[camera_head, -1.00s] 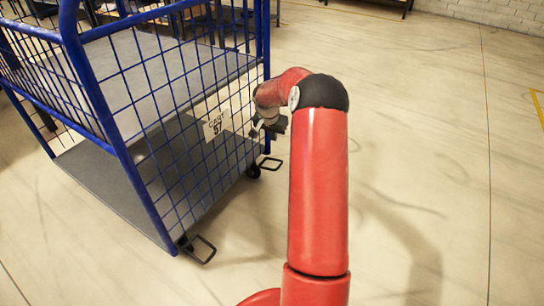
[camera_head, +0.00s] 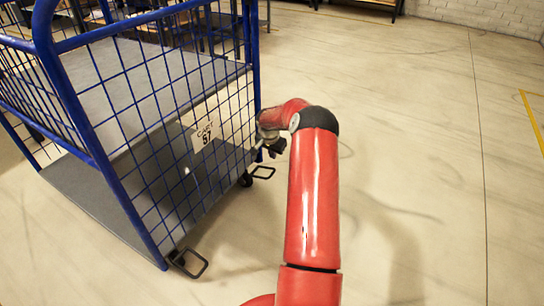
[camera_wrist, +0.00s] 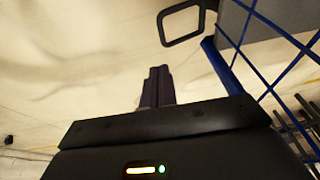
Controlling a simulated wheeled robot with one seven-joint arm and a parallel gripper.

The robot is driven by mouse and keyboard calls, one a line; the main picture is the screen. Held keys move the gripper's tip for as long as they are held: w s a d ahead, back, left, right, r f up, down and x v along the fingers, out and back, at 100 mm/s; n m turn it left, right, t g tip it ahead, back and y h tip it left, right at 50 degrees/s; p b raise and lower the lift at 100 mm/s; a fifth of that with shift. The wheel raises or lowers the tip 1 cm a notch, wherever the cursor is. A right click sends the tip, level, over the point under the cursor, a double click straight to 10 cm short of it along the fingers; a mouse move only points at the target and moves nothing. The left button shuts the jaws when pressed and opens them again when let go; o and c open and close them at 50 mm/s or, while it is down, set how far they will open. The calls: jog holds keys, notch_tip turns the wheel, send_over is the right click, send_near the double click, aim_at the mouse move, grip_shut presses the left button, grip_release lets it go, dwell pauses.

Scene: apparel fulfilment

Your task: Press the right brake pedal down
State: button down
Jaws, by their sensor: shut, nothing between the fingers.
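A blue wire-mesh cart (camera_head: 68,95) stands at the left in the head view. Its right brake pedal (camera_head: 263,173) is a dark loop low at the cart's right corner, by a caster. A similar left brake pedal (camera_head: 190,264) is at the nearer corner. My gripper (camera_head: 273,150) is just above the right pedal in the picture, partly hidden by my wrist. In the wrist view, my gripper's fingers (camera_wrist: 157,84) are together and empty. A dark pedal loop (camera_wrist: 182,23) lies beyond their tips, slightly right, with a visible gap in the picture.
The cart's blue post (camera_wrist: 222,66) and mesh are close to the right of my fingers. Open pale floor (camera_head: 420,130) lies to the right. Tables (camera_head: 185,25) stand at the back.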

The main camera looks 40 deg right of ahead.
aim_at(273, 173)
jog(key=x, duration=0.3)
jog(key=a+x, duration=0.1)
jog(key=x, duration=0.3)
jog(key=b+x, duration=0.1)
jog(key=x, duration=0.3)
jog(key=shift+a+f, duration=0.15)
jog(key=shift+f, duration=0.05)
